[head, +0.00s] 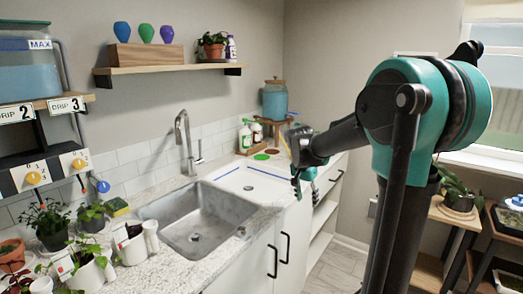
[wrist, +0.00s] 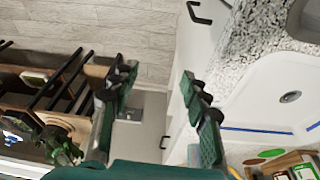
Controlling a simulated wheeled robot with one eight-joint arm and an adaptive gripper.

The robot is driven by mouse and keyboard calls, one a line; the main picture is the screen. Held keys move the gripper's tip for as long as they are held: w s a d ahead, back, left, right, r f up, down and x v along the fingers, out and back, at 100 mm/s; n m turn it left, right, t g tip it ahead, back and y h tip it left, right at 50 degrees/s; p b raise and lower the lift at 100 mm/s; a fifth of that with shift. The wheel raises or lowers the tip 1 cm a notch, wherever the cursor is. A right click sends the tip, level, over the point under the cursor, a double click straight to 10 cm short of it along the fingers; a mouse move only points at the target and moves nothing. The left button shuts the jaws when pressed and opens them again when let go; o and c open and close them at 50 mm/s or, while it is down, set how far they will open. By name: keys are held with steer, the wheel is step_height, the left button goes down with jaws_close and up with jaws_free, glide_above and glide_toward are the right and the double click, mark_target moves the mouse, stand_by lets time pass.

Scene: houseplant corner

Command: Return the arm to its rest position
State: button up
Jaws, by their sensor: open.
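My arm rises at the right of the head view and reaches left over the end of the counter. My gripper (head: 303,180) is small and partly hidden there by my own arm. In the wrist view my gripper (wrist: 157,82) shows two green and black fingers spread wide apart. Nothing is between them; behind them are the floor and the cabinet front. The gripper hangs in front of the counter edge, apart from the things on it as far as I can see.
The counter (head: 185,262) holds a steel sink (head: 198,228), a tall faucet (head: 186,140) and several potted plants at left. A wall shelf (head: 165,69) carries pots. A wooden plant stand (head: 446,222) is at right. Floor (head: 338,265) is free between.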

steer(key=s+d+f+n+t+y, duration=0.1)
steer(key=s+f+n, duration=0.3)
steer(key=s, duration=0.8)
steer(key=s+d+f+n+t+y, duration=0.1)
steer(key=s+f+n, duration=0.3)
steer(key=s+f, duration=0.5)
steer(key=s, duration=0.2)
steer(key=shift+s+d, duration=0.2)
steer(key=shift+s, duration=0.2)
steer(key=shift+c, duration=0.4)
